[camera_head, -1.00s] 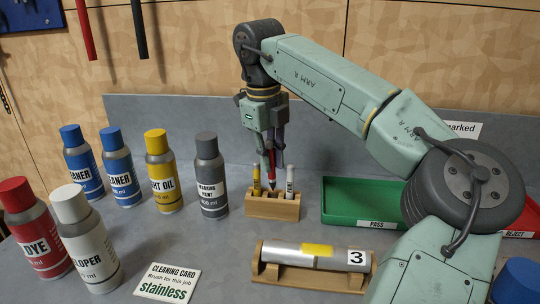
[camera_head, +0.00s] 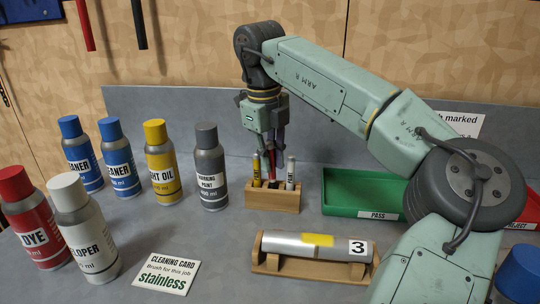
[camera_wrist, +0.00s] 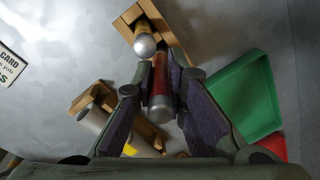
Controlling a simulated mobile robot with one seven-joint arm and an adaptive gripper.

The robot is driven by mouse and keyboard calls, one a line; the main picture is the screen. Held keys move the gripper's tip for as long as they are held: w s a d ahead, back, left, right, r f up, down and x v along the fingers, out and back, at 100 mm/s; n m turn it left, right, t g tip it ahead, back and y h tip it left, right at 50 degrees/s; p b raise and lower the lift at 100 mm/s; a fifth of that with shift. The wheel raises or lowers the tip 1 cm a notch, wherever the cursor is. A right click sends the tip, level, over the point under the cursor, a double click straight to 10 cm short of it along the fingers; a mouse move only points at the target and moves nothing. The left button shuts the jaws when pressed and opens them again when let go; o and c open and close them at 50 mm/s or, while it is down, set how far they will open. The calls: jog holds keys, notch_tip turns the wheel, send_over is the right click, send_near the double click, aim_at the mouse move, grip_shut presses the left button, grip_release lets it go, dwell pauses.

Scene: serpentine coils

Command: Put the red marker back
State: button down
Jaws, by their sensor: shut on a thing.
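The red marker (camera_head: 271,166) is upright between the fingers of my gripper (camera_head: 271,148), which is shut on it. Its lower end is at the middle of the wooden marker holder (camera_head: 272,201), between a yellow marker (camera_head: 257,172) and a white marker (camera_head: 290,174) standing there. Whether it is seated in a slot I cannot tell. In the wrist view, the red marker (camera_wrist: 160,85) points away between the fingers, beside the yellow marker (camera_wrist: 145,44) and over the holder (camera_wrist: 177,38); its far tip is hidden.
A grey marking paint can (camera_head: 210,170) and other bottles stand left of the holder. A green PASS tray (camera_head: 362,210) lies to the right. A steel cylinder (camera_head: 290,245) marked 3 lies on a wooden cradle in front, near a cleaning card (camera_head: 166,273).

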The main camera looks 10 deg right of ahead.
jog(key=shift+f+b, duration=0.7)
jog(key=shift+f, duration=0.65)
jog(key=c, duration=1.5)
grip_release()
jog(key=shift+c, duration=0.2)
